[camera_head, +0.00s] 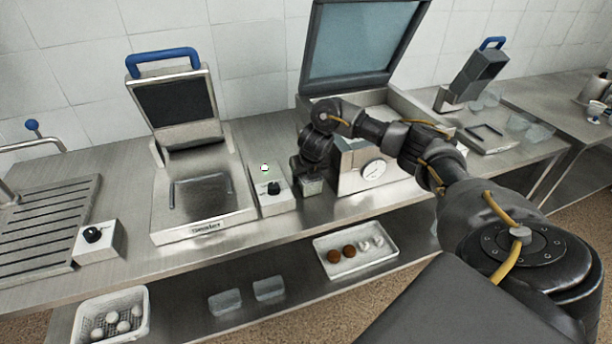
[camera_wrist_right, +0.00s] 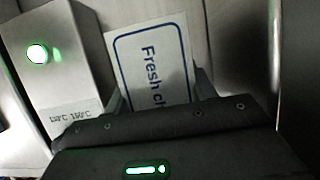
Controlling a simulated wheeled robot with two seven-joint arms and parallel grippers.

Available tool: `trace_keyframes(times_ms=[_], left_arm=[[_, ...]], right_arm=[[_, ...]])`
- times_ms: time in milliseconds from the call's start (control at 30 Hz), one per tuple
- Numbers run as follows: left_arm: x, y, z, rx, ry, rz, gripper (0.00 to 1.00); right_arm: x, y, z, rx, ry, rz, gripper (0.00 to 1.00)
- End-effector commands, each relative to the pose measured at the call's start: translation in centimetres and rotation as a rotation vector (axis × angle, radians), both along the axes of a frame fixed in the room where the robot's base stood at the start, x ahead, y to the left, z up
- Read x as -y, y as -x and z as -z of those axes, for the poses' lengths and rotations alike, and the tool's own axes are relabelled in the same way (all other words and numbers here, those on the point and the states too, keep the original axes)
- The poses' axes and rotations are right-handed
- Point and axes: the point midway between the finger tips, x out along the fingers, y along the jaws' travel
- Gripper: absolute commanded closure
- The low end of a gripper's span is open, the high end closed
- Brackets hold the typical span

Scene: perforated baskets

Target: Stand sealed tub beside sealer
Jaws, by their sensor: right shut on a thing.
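In the head view the sealer (camera_head: 200,190) stands left of centre with its blue-handled lid (camera_head: 172,100) raised. Its bed looks empty. A control box (camera_head: 272,192) with a black knob and a green light adjoins its right side. My right gripper (camera_head: 312,184) points down at the counter, just right of this box. In the right wrist view it is shut on the tub, whose label (camera_wrist_right: 150,65) reads "Fresh ch"; the rest of the tub is mostly hidden by the gripper. The control box (camera_wrist_right: 55,65) shows close on the left there. My left gripper is not in view.
A chamber machine with a gauge (camera_head: 374,172) and open lid stands right of my gripper. Another blue-handled machine (camera_head: 478,78) and clear tubs are farther right. The lower shelf holds a basket of white balls (camera_head: 146,325), two clear tubs (camera_head: 225,302) and a white tray (camera_head: 328,272).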

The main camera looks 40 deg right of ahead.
Motion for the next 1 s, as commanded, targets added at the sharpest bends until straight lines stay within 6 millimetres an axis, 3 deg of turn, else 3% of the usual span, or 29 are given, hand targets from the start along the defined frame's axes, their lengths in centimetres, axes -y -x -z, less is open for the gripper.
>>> trace_keyframes(times_ms=[133,167,333,1000], left_arm=[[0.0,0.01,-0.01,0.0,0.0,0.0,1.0],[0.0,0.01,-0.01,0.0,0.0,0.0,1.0],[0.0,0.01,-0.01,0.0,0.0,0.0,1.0],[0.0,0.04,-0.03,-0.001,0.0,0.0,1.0]], right_arm=[[0.0,-0.05,-0.07,0.001,-0.001,0.0,0.73],[0.0,-0.05,-0.07,0.001,-0.001,0.0,0.42],[-0.01,-0.04,-0.06,0.001,-0.001,0.0,0.2],[0.0,0.0,-0.04,0.0,0.0,0.0,0.19]])
